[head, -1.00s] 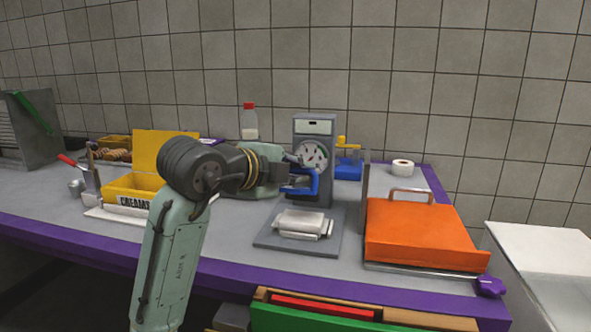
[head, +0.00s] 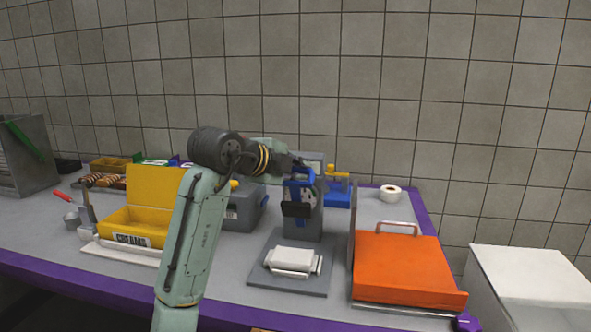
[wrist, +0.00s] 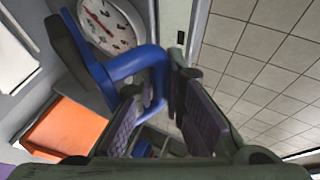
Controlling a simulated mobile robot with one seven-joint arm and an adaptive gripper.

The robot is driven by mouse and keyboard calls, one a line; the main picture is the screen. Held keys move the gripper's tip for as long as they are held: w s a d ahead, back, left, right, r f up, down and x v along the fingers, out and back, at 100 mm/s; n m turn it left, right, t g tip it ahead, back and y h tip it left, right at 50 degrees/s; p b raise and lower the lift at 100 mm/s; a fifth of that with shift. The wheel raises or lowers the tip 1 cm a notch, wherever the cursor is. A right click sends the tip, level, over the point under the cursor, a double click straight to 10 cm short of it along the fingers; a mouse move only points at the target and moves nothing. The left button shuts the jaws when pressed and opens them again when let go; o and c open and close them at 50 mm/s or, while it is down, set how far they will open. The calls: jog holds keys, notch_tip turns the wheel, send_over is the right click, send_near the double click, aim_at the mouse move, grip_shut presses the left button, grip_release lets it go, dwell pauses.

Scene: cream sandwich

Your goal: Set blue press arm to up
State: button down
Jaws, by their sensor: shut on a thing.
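The press is a grey upright column (head: 309,228) with a round white dial, standing on a flat grey base (head: 258,280). Its blue press arm (head: 292,188) is raised near the column's top, with a dark flat plate (head: 296,210) hanging on its front side. My gripper (head: 297,168) is at the blue arm, near the top of the column. In the wrist view the blue arm (wrist: 130,65) bends between the fingertips of my gripper (wrist: 157,90), which is shut on it. The dial (wrist: 105,22) shows beside it. The column is partly hidden by my gripper and the arm.
A white block (head: 292,258) lies on the press base. An orange-lidded unit (head: 400,270) with a metal handle stands to the right. A yellow box (head: 150,200) stands to the left. A grey box (head: 240,215) is behind my arm. A tape roll (head: 391,192) lies behind.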

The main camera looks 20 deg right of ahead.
jog(key=shift+w+d+r+t, duration=0.15)
jog(key=shift+w+r+t, duration=0.15)
jog(key=shift+w+r, duration=0.1)
jog(key=c, duration=2.1)
grip_release()
jog(key=shift+o, duration=0.9)
jog(key=shift+d+f, duration=0.1)
jog(key=shift+f, duration=0.05)
jog(key=v, duration=1.2)
jog(key=shift+a+r, duration=0.25)
jog(key=shift+r, duration=0.05)
jog(key=shift+s, duration=0.1)
jog(key=shift+c, duration=0.6)
